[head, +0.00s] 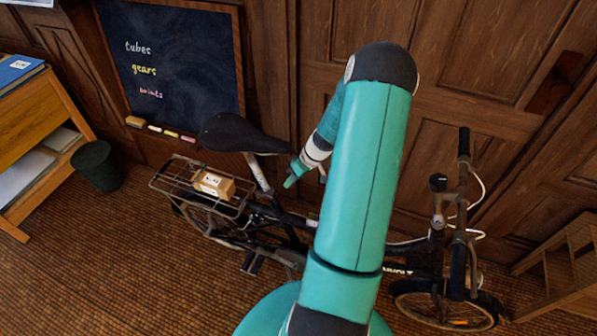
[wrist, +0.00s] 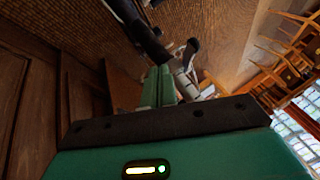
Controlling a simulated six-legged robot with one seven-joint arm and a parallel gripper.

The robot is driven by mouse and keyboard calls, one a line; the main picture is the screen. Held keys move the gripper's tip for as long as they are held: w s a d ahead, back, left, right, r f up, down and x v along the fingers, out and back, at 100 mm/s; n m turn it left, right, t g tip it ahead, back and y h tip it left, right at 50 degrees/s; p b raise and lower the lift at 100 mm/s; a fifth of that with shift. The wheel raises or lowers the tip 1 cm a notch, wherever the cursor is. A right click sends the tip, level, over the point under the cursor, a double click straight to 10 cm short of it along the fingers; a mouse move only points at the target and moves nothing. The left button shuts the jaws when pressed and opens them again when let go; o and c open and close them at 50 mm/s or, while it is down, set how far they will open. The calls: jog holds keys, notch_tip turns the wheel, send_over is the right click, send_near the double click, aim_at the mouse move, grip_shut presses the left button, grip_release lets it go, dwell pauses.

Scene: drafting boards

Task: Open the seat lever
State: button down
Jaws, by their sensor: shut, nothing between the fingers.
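The bicycle's black saddle (head: 240,134) sits on a pale seat post (head: 258,173) left of my arm in the head view. My gripper (head: 290,182) is just right of the post, its teal tip pointing down and left. In the wrist view my gripper's two fingers (wrist: 158,88) lie together with nothing between them. A silvery tube (wrist: 184,82) shows close beside the fingertips, with a dark curved piece (wrist: 191,48) sticking out of it. That piece may be the seat lever; I cannot tell its position or whether the fingers touch it. The lever is too small to make out in the head view.
The bicycle's rear rack (head: 203,187) carries a small cardboard box (head: 214,184). Handlebars (head: 463,190) stand to the right of my arm. Wood panelling and a chalkboard (head: 172,60) are close behind. A dark bin (head: 98,166) and a wooden desk (head: 45,130) are at left.

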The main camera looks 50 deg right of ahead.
aim_at(267, 197)
jog(key=a, duration=0.1)
jog(key=a+f, duration=0.1)
jog(key=a, duration=0.2)
jog(key=shift+w+a+f, duration=0.2)
jog(key=shift+a+f, duration=0.1)
dwell(0.4)
